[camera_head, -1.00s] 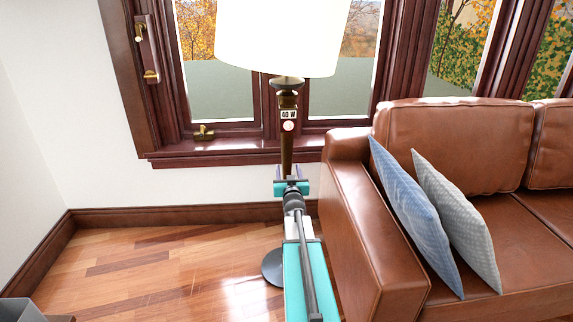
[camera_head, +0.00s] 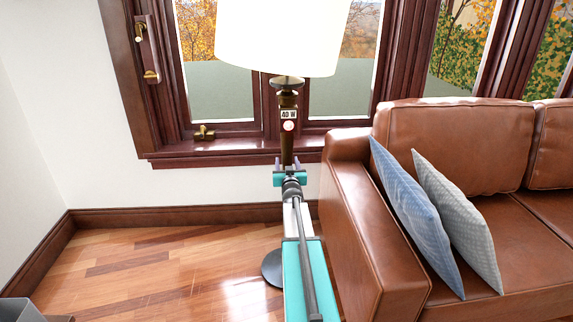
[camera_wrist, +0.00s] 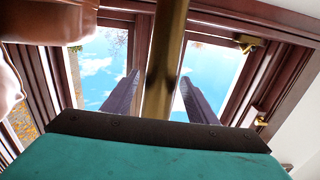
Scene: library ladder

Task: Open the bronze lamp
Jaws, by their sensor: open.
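The bronze lamp (camera_head: 286,145) stands upright in front of the window, with a large white shade (camera_head: 280,35). A "40 W" label (camera_head: 288,114) is on its upper stem, with a small round red-and-white button (camera_head: 288,126) just below it. Its round dark base (camera_head: 271,267) shows partly behind my arm. My gripper (camera_head: 288,163) is open below the button, its fingers at either side of the stem in the picture. In the wrist view the lamp's stem (camera_wrist: 166,50) runs between the two open fingers (camera_wrist: 160,98). I cannot tell whether they touch it.
A brown leather sofa (camera_head: 375,240) stands close on the right, with two blue-grey cushions (camera_head: 408,205). The wooden window sill (camera_head: 215,152) and white wall are behind the lamp. The wooden floor (camera_head: 150,270) on the left is clear. A grey object (camera_head: 25,312) sits at the bottom left corner.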

